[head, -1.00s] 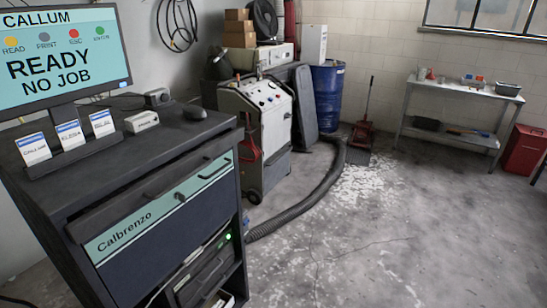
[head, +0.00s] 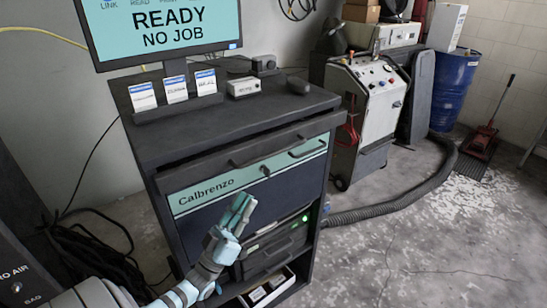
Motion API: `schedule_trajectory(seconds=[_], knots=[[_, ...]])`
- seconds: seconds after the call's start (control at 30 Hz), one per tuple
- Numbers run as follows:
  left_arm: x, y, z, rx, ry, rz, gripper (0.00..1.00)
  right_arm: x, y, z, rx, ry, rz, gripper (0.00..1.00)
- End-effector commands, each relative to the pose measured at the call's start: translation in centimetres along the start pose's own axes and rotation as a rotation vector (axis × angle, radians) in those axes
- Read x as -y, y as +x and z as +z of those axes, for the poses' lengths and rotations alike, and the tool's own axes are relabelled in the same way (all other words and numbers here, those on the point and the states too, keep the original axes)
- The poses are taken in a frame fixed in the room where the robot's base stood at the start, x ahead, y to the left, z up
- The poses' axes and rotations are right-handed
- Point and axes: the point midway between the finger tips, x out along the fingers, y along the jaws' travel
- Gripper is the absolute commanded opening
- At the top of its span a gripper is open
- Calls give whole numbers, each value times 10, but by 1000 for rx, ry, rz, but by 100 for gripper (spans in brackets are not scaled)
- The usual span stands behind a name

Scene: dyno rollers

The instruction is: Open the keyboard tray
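The dark cabinet (head: 165,205) stands in the middle of the head view. The keyboard tray (head: 205,168) is the dark slab under its top, with a black bar handle (head: 250,156) on its front. The tray looks pushed in. Below it is a teal Calbrenzo drawer front (head: 215,186) with its own handle (head: 307,149) and a small lock. My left gripper (head: 243,210) is in front of the cabinet, below the tray handle and apart from it. Its teal-tipped fingers point up and look close together, but their gap is not clear. My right gripper is out of view.
A wheeled white machine (head: 368,105) and a hose (head: 400,200) are at right. Cables (head: 90,250) lie at lower left.

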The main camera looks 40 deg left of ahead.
Motion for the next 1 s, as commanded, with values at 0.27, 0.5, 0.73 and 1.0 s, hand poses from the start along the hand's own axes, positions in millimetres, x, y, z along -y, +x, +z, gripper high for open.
schedule_trajectory(seconds=[0.27,0.5,0.73,1.0], knots=[[-2,62,-10,-24,-3,10,18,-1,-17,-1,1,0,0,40],[-2,124,-10,-21,-2,6,18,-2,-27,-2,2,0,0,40],[-1,143,-8,-17,-1,5,18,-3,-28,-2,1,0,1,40],[-1,143,-8,-16,-1,5,4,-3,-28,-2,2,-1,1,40]])
